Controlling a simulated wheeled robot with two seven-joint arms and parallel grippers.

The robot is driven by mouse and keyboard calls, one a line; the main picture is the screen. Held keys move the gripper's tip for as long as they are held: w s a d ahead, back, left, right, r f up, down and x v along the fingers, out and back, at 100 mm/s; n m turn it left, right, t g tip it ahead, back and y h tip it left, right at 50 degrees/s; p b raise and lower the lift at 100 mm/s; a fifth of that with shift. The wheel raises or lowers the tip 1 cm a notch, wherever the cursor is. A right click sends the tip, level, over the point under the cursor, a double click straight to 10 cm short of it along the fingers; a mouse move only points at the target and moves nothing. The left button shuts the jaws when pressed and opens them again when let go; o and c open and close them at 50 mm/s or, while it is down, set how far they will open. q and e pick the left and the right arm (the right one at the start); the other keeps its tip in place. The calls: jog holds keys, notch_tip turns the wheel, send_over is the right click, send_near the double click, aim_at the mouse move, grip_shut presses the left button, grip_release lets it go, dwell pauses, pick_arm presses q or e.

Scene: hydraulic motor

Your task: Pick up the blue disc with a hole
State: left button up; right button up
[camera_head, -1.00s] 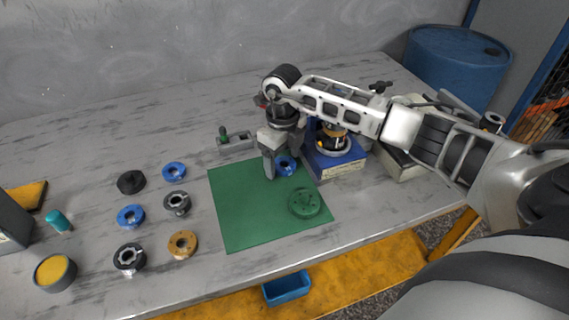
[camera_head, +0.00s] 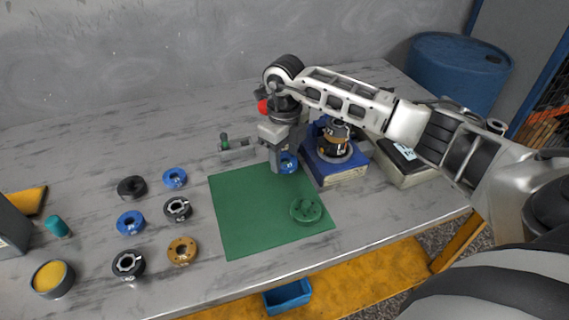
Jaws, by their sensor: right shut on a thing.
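A blue disc with a hole (camera_head: 289,163) is between the fingers of my right gripper (camera_head: 281,166), near the top right corner of the green mat (camera_head: 231,222). The right gripper is shut on this disc and hides part of it. Whether the disc touches the mat is hard to tell. Two other blue discs with holes lie on the table left of the mat: an upper one (camera_head: 166,178) and a lower one (camera_head: 121,223). My left gripper does not show.
A green round part (camera_head: 306,209) lies on the mat. A blue block (camera_head: 341,174) with a motor assembly (camera_head: 333,143) stands right of the gripper. A small grey fixture (camera_head: 238,148) stands behind the mat.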

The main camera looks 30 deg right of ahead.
jog(key=s+a+r+b, duration=0.1)
jog(key=s+r, duration=0.9)
jog(key=s, duration=0.4)
jog(key=shift+a, duration=0.15)
jog(key=shift+r, duration=0.2)
jog(key=shift+r+p, duration=0.3)
jog(key=shift+r, duration=0.35)
